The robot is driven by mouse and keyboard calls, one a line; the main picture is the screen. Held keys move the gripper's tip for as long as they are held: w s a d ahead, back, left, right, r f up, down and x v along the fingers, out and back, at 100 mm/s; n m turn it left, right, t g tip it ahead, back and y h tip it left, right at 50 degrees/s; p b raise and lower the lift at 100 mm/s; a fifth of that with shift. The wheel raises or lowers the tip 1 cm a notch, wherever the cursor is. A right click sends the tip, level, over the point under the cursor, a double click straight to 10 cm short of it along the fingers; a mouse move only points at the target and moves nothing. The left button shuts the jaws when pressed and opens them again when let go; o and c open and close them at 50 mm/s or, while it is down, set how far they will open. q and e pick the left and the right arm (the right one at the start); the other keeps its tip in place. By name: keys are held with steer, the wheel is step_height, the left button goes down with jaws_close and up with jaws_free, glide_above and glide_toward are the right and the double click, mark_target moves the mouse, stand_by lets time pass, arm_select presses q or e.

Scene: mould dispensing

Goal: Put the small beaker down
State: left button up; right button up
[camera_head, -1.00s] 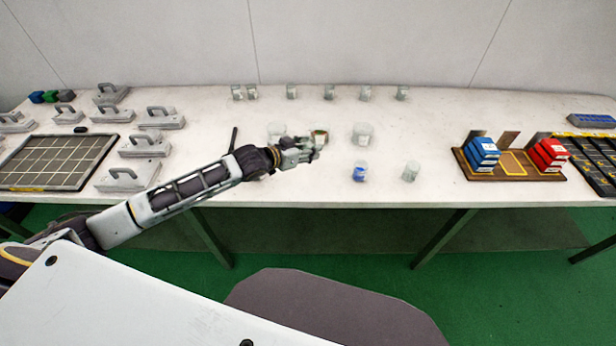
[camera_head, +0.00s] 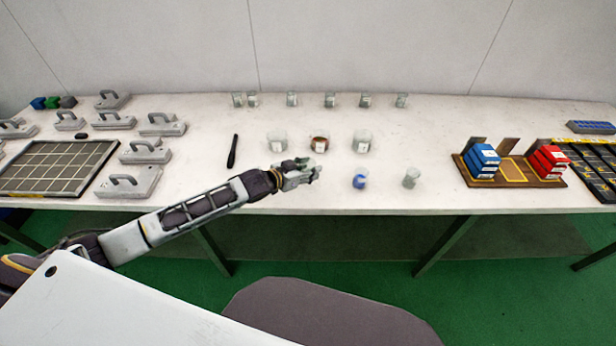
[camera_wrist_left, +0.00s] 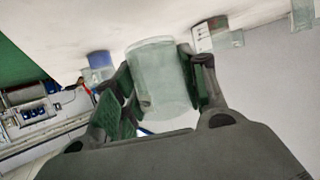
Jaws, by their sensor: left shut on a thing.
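My left gripper (camera_head: 310,174) is over the front middle of the white table in the head view. In the left wrist view, its dark fingers are shut on a clear small beaker (camera_wrist_left: 160,78), which sits between them. In the head view the held beaker is mostly hidden by the fingers. I cannot tell whether its base touches the table. My right gripper is not in view.
Behind the gripper stand a beaker with brown contents (camera_head: 319,144) and clear larger beakers (camera_head: 277,141) (camera_head: 363,142). To the right are a beaker with blue contents (camera_head: 360,180) and a clear one (camera_head: 411,178). A black stick (camera_head: 233,151) lies to the left.

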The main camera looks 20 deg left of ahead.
arm_select(q)
step_height(320, 180, down, 2)
steer(key=shift+f, duration=1)
steer(key=o, duration=1)
steer(key=shift+o, duration=0.2)
steer(key=shift+r, duration=0.2)
steer(key=shift+s+a, duration=0.1)
steer(key=shift+s, duration=0.1)
steer(key=shift+v, duration=1.8)
steer(key=shift+s+a+r, duration=0.2)
steer(key=shift+s+a, duration=0.1)
steer(key=shift+s, duration=0.2)
steer(key=shift+s+a+r, duration=0.25)
steer(key=shift+s, duration=0.25)
steer(key=shift+v, duration=0.85)
steer(key=shift+s+a+r, duration=0.2)
steer(key=shift+s+a, duration=0.05)
steer(key=shift+s, duration=0.1)
steer(key=shift+s+a+r, duration=0.15)
steer(key=shift+s+a, duration=0.1)
steer(key=shift+s, duration=0.15)
steer(key=shift+v, duration=0.9)
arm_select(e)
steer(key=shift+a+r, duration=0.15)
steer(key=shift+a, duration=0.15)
